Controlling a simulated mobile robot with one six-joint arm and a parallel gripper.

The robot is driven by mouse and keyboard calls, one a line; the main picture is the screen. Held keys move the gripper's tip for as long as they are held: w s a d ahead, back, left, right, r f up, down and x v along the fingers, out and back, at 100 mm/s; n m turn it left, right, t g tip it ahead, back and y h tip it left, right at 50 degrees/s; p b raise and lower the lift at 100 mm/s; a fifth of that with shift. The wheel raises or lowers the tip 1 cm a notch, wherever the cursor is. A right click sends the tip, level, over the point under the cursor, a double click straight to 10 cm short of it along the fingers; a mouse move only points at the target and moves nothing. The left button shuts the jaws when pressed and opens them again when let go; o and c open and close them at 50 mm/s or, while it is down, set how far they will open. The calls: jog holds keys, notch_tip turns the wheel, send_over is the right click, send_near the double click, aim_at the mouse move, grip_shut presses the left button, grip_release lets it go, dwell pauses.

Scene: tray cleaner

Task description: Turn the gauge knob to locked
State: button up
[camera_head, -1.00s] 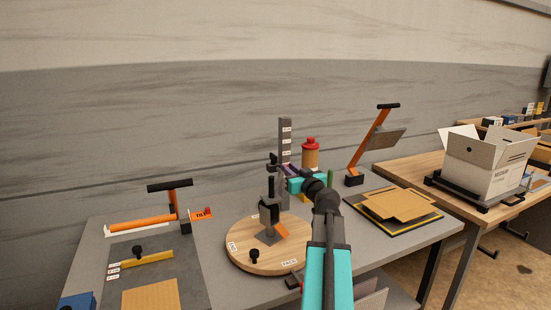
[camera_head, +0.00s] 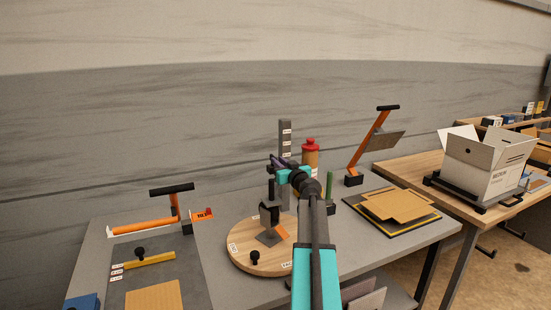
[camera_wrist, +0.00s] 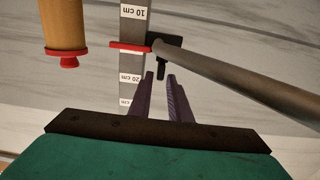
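The gauge is an upright grey post (camera_head: 285,128) with centimetre labels, behind the round wooden board. In the wrist view the post (camera_wrist: 132,65) appears with its labels upside down and a red pointer (camera_wrist: 128,46) across it. Beside the pointer is a black block with a small black knob lever (camera_wrist: 161,70). My gripper (camera_head: 277,160) is beside the post in the head view and hides part of it. In the wrist view its purple fingers (camera_wrist: 160,75) are apart, with the lever's end between or just beyond the tips. I cannot tell if they touch it.
A grey rod (camera_wrist: 230,78) crosses the wrist view right of the fingers. An orange bottle with a red cap (camera_head: 310,142) stands close to the post. A black clamp (camera_head: 270,213) stands on the round board (camera_head: 245,255). Cardboard sheets (camera_head: 395,203) lie to the right.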

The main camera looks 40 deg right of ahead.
jog(key=shift+p+x, duration=0.55)
jog(key=shift+x, duration=1.35)
grip_shut()
